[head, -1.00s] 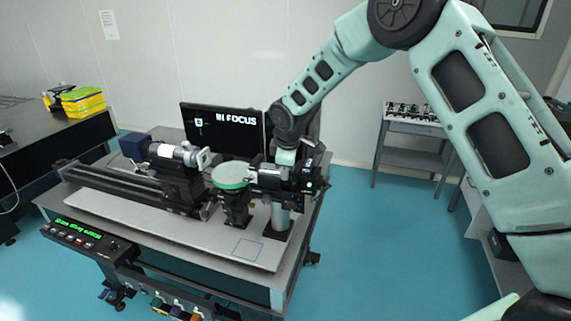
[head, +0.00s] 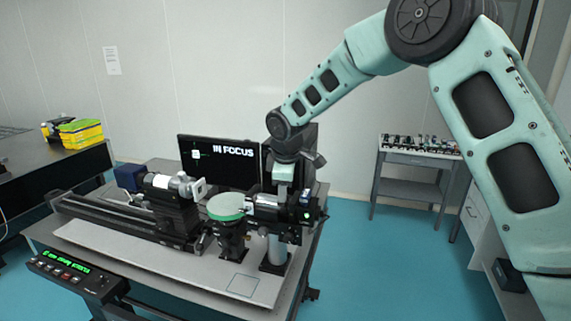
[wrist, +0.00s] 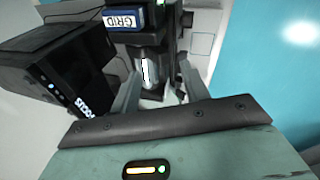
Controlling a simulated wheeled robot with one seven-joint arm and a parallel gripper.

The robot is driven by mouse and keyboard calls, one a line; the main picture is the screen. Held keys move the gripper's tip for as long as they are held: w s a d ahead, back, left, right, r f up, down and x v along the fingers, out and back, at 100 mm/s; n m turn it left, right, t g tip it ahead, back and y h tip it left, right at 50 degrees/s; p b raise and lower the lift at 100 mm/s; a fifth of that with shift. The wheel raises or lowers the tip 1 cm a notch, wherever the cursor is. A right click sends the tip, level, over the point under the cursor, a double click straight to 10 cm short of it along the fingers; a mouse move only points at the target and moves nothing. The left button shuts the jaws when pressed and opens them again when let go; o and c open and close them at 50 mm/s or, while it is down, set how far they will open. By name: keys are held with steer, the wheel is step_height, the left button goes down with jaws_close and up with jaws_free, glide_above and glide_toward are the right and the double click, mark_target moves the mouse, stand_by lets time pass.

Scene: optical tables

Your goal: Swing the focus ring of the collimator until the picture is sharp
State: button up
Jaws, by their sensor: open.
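The black and silver barrel assembly (head: 275,207), which I take to be the collimator, lies level on a post at the right end of the optical table. My gripper (head: 284,187) is just above and behind it, pointing down. In the wrist view my gripper (wrist: 160,88) has its fingers apart, with a silver cylinder (wrist: 148,68) showing between and beyond them. I cannot tell whether a finger touches it. A blue GRID label (wrist: 124,19) shows beyond. The focus ring is not clearly distinguishable. The monitor (head: 218,158) reads IN FOCUS; it also shows in the wrist view (wrist: 45,85).
A green-topped round mount (head: 226,206) stands left of the barrel. A second barrel with a blue end (head: 130,178) sits on a black rail (head: 110,213). A control box with green display (head: 75,275) is at the front left. The table's front right is clear.

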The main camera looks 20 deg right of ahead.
steer(key=b+v, duration=0.4)
steer(key=v, duration=0.8)
steer(key=shift+r, duration=0.15)
steer(key=s+a+f+m+g+y+b, duration=0.1)
steer(key=s+a+f+b, duration=0.25)
steer(key=s+f, duration=0.35)
steer(key=s+a+f+g+b, duration=0.1)
steer(key=s+a+f+b, duration=0.3)
steer(key=s, duration=0.5)
steer(key=s+f+m+b, duration=0.2)
steer(key=s+f+b, duration=0.1)
steer(key=s+f, duration=0.5)
steer(key=s+f+m+g+b, duration=0.1)
steer(key=s+f+m+b, duration=0.1)
steer(key=s+f, duration=0.6)
steer(key=s+b, duration=0.1)
steer(key=s, duration=0.5)
steer(key=shift+s+d+g, duration=0.15)
steer(key=shift+s+g, duration=0.1)
steer(key=shift+g, duration=0.05)
